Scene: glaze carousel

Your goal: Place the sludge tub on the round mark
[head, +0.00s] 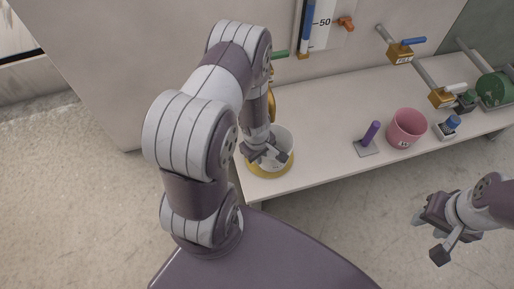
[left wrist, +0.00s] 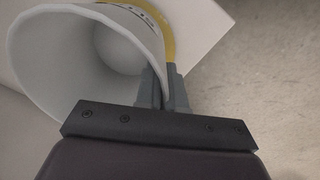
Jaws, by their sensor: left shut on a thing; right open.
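A white tub (head: 283,138) with dark lettering is at the near left corner of the bench; I cannot read the lettering. A yellow ring (head: 270,174), which looks like the round mark, shows around its base. My left gripper (head: 267,155) is shut on the tub's rim, one finger inside and one outside. In the left wrist view the fingers (left wrist: 162,92) pinch the wall of the tub (left wrist: 60,50), with part of the yellow ring (left wrist: 169,30) behind. I cannot tell if the base touches the bench. My right gripper (head: 430,237) is open and empty, off the bench's front edge.
A pink tub (head: 407,129), a purple-handled tool on a grey plate (head: 366,147) and a blue-topped block (head: 447,128) stand along the bench (head: 325,115). Brass valves (head: 399,52) and pipes are on the back wall. The bench between the white tub and purple handle is clear.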

